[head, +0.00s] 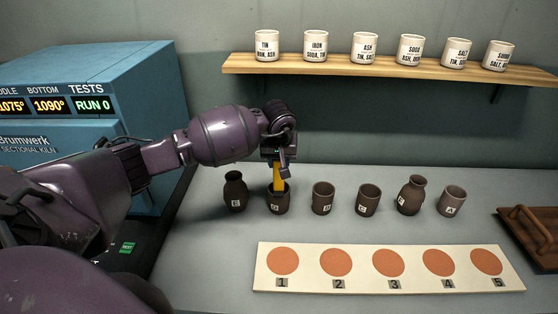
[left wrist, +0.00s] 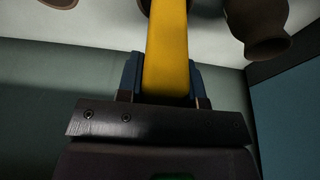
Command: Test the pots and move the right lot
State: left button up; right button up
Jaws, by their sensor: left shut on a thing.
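My left gripper (head: 278,162) is shut on a yellow stick-like tool (head: 278,178) pointing down. The tool's lower end is at the mouth of the second dark pot from the left (head: 279,203); its tip is hidden. The yellow tool also fills the middle of the left wrist view (left wrist: 166,50). Along the row stand a narrow-necked pot (head: 235,194), cup-shaped pots (head: 322,196) (head: 368,197), a tilted-looking necked pot (head: 410,192) and a cup marked A (head: 452,199). My right gripper is not in view.
A white board (head: 310,283) with orange discs numbered 1 to 5 lies in front. A blue kiln (head: 90,80) stands left, reading RUN 0, with a green TEST button (head: 128,247) below. Labelled jars (head: 365,47) line the shelf (head: 400,70). A wooden tray (head: 515,240) is at right.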

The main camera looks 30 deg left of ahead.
pick_arm(q)
jog(key=shift+r+p, duration=0.3)
jog(key=shift+r, duration=0.35)
jog(key=shift+r+p, duration=0.55)
jog(key=shift+r, duration=0.85)
jog(key=shift+r+p, duration=0.35)
jog(key=shift+r, duration=1.1)
